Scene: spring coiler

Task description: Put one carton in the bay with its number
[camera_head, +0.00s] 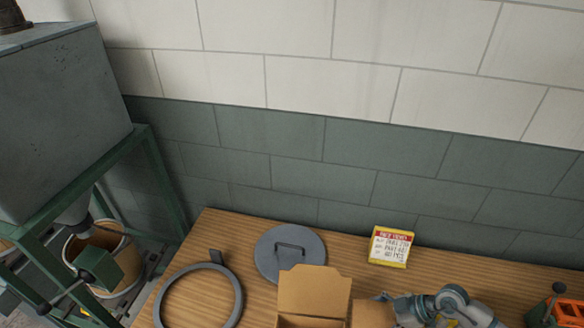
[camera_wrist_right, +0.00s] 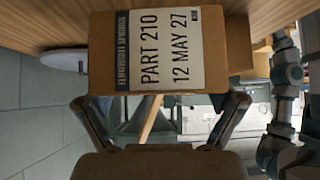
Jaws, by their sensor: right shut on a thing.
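A brown carton (camera_wrist_right: 221,50) fills the upper middle of the right wrist view. Its white label (camera_wrist_right: 160,50) reads PART 210 and 12 MAY 27. My right gripper (camera_wrist_right: 162,108) is shut on this carton, with one finger at each side. In the head view an open carton (camera_head: 314,292) with a raised flap stands at the bottom edge, and a second cardboard piece (camera_head: 373,314) shows beside it, next to a grey arm of mine. I cannot tell which is the held one. No numbered bay can be made out. My left gripper is not seen.
A wooden bench (camera_head: 225,240) runs along the wall. On it are a grey ring (camera_head: 160,305), a round lid with handle (camera_head: 268,262), a yellow-framed pack ticket (camera_head: 390,246) and an orange item (camera_head: 570,309). A hopper (camera_head: 60,110) on a green frame stands left, above a bucket (camera_head: 120,262).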

